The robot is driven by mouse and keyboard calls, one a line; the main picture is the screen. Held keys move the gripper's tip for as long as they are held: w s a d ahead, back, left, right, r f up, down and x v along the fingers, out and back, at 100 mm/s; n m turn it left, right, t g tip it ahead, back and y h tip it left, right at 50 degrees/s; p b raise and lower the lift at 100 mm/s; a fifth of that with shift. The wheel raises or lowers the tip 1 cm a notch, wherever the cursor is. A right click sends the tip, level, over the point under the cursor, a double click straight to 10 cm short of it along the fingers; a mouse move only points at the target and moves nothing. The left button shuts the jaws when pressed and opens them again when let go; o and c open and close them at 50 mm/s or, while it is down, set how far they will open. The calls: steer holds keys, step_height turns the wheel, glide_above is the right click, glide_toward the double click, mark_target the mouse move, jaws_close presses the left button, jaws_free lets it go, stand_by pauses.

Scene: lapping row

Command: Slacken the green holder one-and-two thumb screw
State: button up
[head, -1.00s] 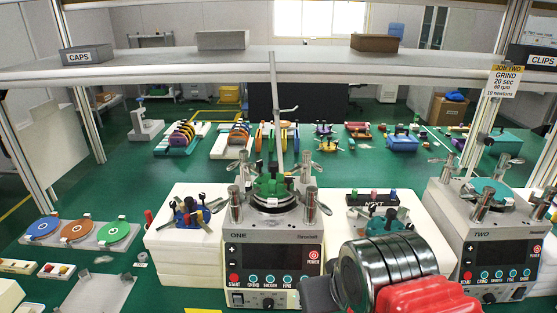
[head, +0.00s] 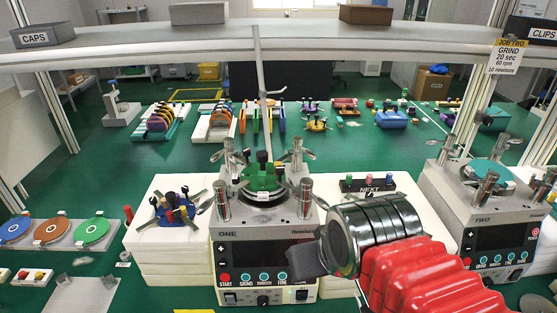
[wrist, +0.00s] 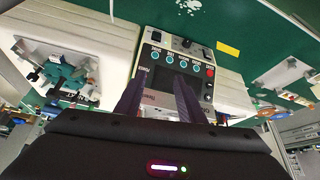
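The green holder (head: 262,180) sits on the round plate of machine ONE (head: 228,262), among its metal posts. Dark knobs (head: 262,157) stand up from it; I cannot tell which is the one-and-two thumb screw. My gripper (head: 305,262) is in front of the machine's panel, lower than the holder and right of it, touching nothing that I can make out. In the wrist view my gripper (wrist: 157,98) has its two dark fingers apart with nothing between them. Machine ONE's panel (wrist: 176,62) shows beyond them, and the green holder is hidden there.
A blue holder (head: 178,210) stands on the left white block (head: 165,250). A teal holder (wrist: 62,75) lies by the NEXT sign (head: 369,186). Machine TWO (head: 490,235) stands right. The shelf (head: 290,45) crosses above; a thin upright rod (head: 260,90) stands behind the green holder.

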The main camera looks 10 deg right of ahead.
steer(key=w+r+g, duration=0.3)
steer(key=w+r, duration=0.8)
steer(key=r, duration=0.4)
step_height(320, 180, up, 7)
steer(key=g, duration=0.3)
glide_above(281, 167)
steer(key=shift+s+m, duration=0.1)
steer(key=shift+m, duration=0.2)
steer(key=shift+f, duration=0.1)
steer(key=shift+f, duration=6.8)
steer(key=shift+c, duration=0.5)
jaws_close()
